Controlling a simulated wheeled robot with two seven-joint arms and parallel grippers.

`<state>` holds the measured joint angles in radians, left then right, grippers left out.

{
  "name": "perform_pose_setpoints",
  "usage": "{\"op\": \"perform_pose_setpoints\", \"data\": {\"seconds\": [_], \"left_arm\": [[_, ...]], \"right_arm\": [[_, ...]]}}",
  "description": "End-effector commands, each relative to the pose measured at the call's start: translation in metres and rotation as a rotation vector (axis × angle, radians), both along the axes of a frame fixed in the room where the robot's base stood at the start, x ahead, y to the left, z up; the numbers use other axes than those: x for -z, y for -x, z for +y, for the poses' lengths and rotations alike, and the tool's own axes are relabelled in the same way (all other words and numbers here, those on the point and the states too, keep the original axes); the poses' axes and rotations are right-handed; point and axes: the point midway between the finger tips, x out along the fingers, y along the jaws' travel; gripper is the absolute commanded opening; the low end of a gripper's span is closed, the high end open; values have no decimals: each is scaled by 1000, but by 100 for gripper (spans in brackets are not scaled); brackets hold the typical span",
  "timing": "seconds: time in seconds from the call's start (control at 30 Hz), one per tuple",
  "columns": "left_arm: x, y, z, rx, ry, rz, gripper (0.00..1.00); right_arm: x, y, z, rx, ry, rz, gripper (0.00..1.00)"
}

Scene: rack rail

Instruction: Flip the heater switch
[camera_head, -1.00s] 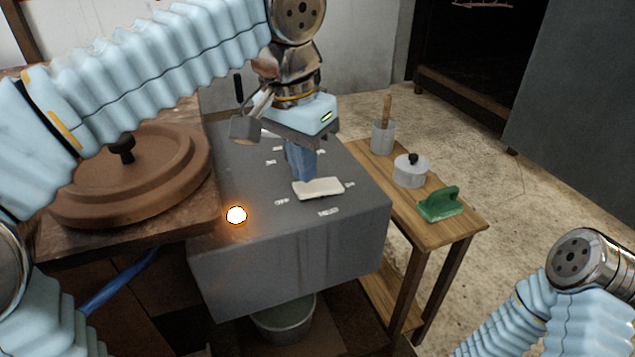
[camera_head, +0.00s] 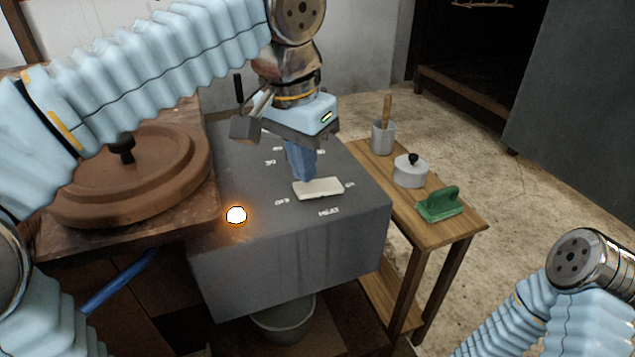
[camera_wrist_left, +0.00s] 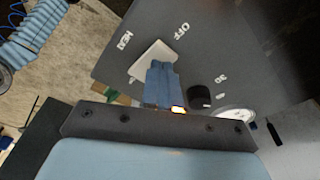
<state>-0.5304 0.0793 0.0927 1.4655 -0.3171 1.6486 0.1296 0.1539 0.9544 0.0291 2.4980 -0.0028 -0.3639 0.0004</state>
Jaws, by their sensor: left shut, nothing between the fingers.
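The heater switch is a pale rocker (camera_head: 318,188) on top of the grey control box (camera_head: 290,265), between the OFF and ON marks, with HEAT printed below it. My left gripper (camera_head: 304,180) is shut and empty, pointing down, with its blue fingertips at the rocker's far edge. In the left wrist view the shut fingers (camera_wrist_left: 161,80) overlap part of the rocker (camera_wrist_left: 150,62); I cannot tell whether they touch it. An orange-white lamp (camera_head: 236,215) glows on the box's near left. My right arm shows at lower right, its gripper outside the view.
A round brown lid (camera_head: 130,175) with a black knob is left of the box. A wooden side table (camera_head: 455,232) at right holds a cup (camera_head: 383,137), a lidded pot (camera_head: 410,171) and a green-handled tool (camera_head: 439,204). A bucket (camera_head: 284,320) stands below the box.

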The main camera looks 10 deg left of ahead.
Motion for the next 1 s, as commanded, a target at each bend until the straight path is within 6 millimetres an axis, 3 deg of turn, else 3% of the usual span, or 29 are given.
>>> {"op": "perform_pose_setpoints", "data": {"seconds": [1.0], "left_arm": [[14, 0, 0, 0, 0, 0, 0]], "right_arm": [[10, 0, 0, 0, 0, 0, 43]]}}
